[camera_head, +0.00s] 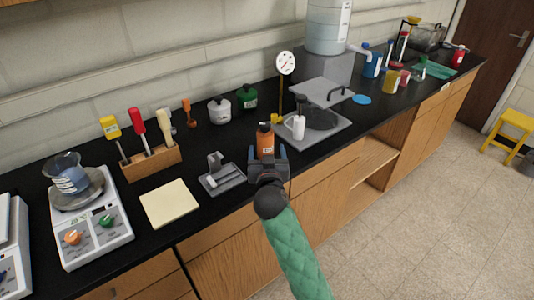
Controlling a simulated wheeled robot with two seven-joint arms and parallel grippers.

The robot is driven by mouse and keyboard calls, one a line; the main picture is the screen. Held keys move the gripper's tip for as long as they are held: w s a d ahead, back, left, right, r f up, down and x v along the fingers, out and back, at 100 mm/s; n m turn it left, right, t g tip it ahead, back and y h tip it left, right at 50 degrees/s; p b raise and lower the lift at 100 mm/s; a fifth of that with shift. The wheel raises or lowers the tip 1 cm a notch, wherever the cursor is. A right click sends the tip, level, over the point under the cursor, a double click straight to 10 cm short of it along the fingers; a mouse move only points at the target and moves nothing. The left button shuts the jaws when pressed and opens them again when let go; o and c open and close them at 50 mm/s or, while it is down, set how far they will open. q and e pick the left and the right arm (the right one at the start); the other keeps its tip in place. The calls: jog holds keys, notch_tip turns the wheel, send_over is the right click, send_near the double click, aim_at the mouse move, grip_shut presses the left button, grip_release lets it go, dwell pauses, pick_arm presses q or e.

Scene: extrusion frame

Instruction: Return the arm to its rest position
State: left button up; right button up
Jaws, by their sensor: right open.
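My right gripper (267,153) is at the end of my green-sleeved arm (295,248), which comes in from the bottom of the head view. It is open at the front edge of the black counter (213,166). An orange bottle (265,138) stands just beyond the fingers; its lower part is hidden behind the gripper, and I cannot tell whether they touch. My left gripper is not in view.
A grey tray (330,136) with a white pump bottle (299,126) is right of the gripper. A small grey holder (222,181), a cream pad (168,204) and a scale (92,228) are to the left. Open floor (420,210) lies at right.

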jog(key=s+d+f+g+h, duration=0.2)
jog(key=s+d+f+g, duration=0.5)
jog(key=s+d+f, duration=0.8)
jog(key=s+d+f+n+g+y, duration=0.1)
jog(key=s+d+f+g, duration=0.15)
jog(key=s, duration=0.55)
jog(key=s+d+f+g, duration=0.1)
jog(key=s+f+g, duration=0.15)
jog(key=s, duration=0.55)
jog(key=s+d+f+n+g+y, duration=0.1)
jog(key=s+d+f+g, duration=0.15)
jog(key=s, duration=0.55)
jog(key=s+f+x, duration=0.1)
jog(key=s+x, duration=0.2)
jog(key=x, duration=0.9)
jog(key=s+a+f+x, duration=0.1)
jog(key=s+x, duration=0.1)
jog(key=x, duration=1.1)
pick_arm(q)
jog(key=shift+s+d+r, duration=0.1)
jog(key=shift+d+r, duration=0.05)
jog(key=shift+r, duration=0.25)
pick_arm(e)
jog(key=s+f+g, duration=0.1)
jog(key=s+f, duration=0.3)
jog(key=f, duration=0.7)
jog(key=s+f, duration=0.4)
jog(key=f, duration=0.8)
jog(key=shift+s+f+g, duration=0.35)
